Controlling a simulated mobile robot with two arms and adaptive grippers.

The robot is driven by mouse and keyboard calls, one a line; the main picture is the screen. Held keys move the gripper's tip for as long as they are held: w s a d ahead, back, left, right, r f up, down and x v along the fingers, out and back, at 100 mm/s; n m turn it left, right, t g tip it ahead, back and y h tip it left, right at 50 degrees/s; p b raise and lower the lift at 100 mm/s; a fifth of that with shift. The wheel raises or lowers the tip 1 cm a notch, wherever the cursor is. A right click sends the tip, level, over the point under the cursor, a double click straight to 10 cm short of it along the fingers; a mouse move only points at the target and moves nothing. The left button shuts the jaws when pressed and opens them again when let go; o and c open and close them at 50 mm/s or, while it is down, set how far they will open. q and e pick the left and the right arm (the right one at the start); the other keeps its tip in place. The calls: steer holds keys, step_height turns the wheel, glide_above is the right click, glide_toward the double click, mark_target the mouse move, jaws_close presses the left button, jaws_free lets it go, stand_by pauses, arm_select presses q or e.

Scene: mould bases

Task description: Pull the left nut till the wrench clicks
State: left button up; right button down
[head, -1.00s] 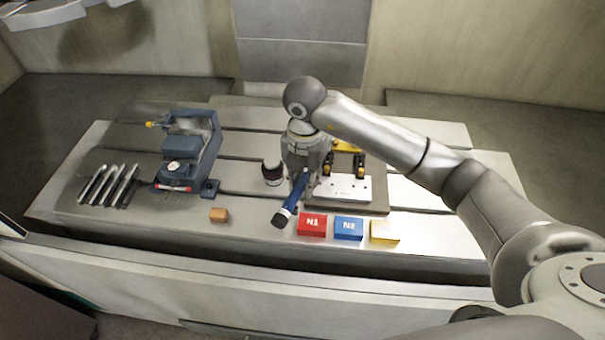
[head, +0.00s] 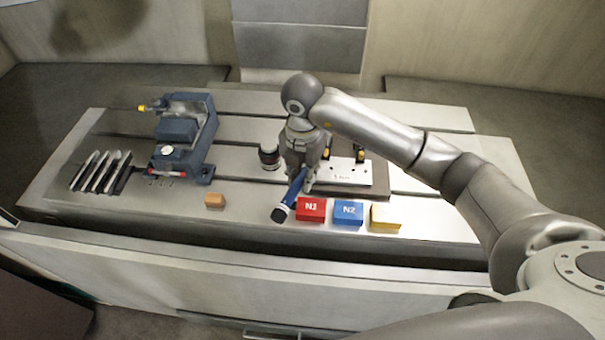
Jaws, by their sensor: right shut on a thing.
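My right gripper (head: 306,188) points down and is shut on the blue handle of the torque wrench (head: 293,196). The wrench's dark end (head: 279,214) sticks out toward the table's front, left of the red block. The wrench's head is hidden behind my gripper. The mould base (head: 348,174), a pale plate with small holes on a darker base, lies just right of and behind the gripper. The left nut is hidden by my gripper and wrist. My left gripper is not in view.
A red block marked N1 (head: 311,209), a blue block marked N2 (head: 348,212) and a yellow block (head: 386,217) line the front edge. A blue vise (head: 184,138), a rack of metal bars (head: 101,172), an orange block (head: 215,200) and a dark cylinder (head: 269,157) stand left.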

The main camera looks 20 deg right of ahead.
steer(key=shift+f+b, duration=0.45)
steer(key=shift+b, duration=0.1)
stand_by(0.9)
steer(key=c, duration=2)
jaws_free()
jaws_close()
steer(key=w+a+m, duration=0.2)
steer(key=w, duration=0.1)
steer(key=shift+a+m, duration=0.1)
steer(key=shift+m, duration=0.3)
steer(key=shift+w+a+m, duration=0.2)
steer(key=shift+w+m, duration=0.15)
steer(key=shift+m, duration=0.05)
steer(key=shift+w+a, duration=0.1)
steer(key=shift+w, duration=0.1)
